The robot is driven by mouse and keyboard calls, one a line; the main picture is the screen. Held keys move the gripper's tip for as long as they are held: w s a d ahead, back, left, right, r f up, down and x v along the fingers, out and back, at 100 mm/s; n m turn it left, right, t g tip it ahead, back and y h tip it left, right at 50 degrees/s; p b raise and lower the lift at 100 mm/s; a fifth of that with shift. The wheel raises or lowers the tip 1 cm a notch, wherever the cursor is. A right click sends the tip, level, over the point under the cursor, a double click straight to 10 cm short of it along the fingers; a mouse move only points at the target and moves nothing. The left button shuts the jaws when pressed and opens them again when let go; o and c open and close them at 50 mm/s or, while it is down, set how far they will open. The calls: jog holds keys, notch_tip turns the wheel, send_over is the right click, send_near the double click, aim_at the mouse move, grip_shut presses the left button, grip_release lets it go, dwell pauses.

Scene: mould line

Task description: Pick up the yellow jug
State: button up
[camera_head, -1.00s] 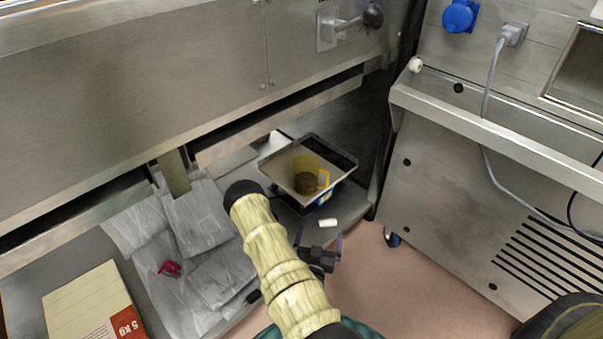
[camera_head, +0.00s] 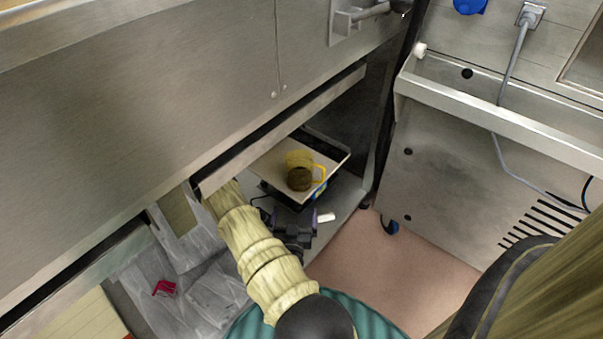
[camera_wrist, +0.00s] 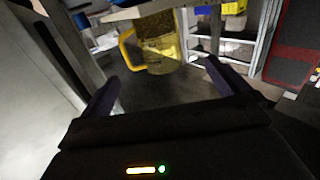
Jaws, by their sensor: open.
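The yellow jug (camera_head: 299,178) is see-through, with dark brown contents and a yellow handle on its right. It stands on the flat pan of a scale (camera_head: 273,160) under the steel machine. In the wrist view the jug (camera_wrist: 158,45) is ahead of my gripper, with its handle to the left. My gripper (camera_wrist: 162,88) is open, and nothing is between its two dark fingers. In the head view my gripper (camera_head: 297,221) is just in front of the scale, on the near side of the jug and apart from it. My wrist hides part of the scale's front.
The steel housing (camera_head: 150,110) overhangs the shelf behind and to the left of the jug. Crumpled clear plastic bags (camera_head: 215,295) and a red item (camera_head: 164,288) lie at lower left. A small white object (camera_head: 326,217) lies near my gripper. A steel cabinet (camera_head: 440,170) stands right.

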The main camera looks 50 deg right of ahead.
aim_at(297, 183)
jog(key=b+x, duration=0.6)
jog(key=x, duration=0.6)
jog(key=shift+f, duration=0.15)
jog(key=shift+w+d, duration=0.1)
jog(key=shift+w, duration=0.1)
